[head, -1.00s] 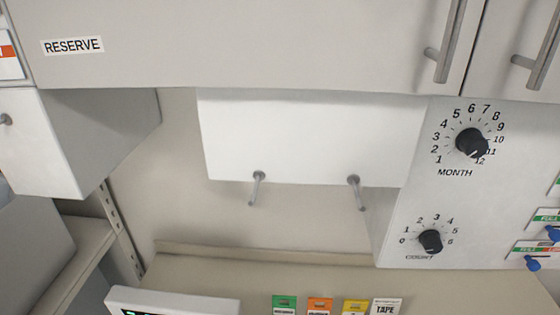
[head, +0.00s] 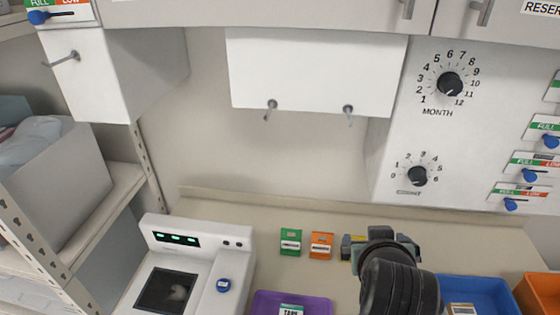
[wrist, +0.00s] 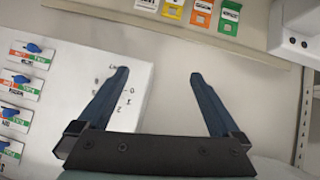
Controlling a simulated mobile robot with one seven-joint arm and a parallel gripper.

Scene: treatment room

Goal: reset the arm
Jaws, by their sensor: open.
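My gripper shows in the wrist view (wrist: 160,95) with its two dark blue fingers spread apart and nothing between them. In the head view my dark arm rises from the bottom, right of centre, over the counter in front of the wall panel; its fingertips are hard to make out there. In the wrist view, one finger overlaps the panel with the small numbered dial, and the other is over the beige surface.
A white device with a green display (head: 175,238) stands on the counter. Green (head: 290,241) and orange (head: 321,245) packets, a purple tray (head: 262,305) and a blue bin (head: 500,290) surround the arm. The MONTH dial (head: 449,84) and cabinets are above.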

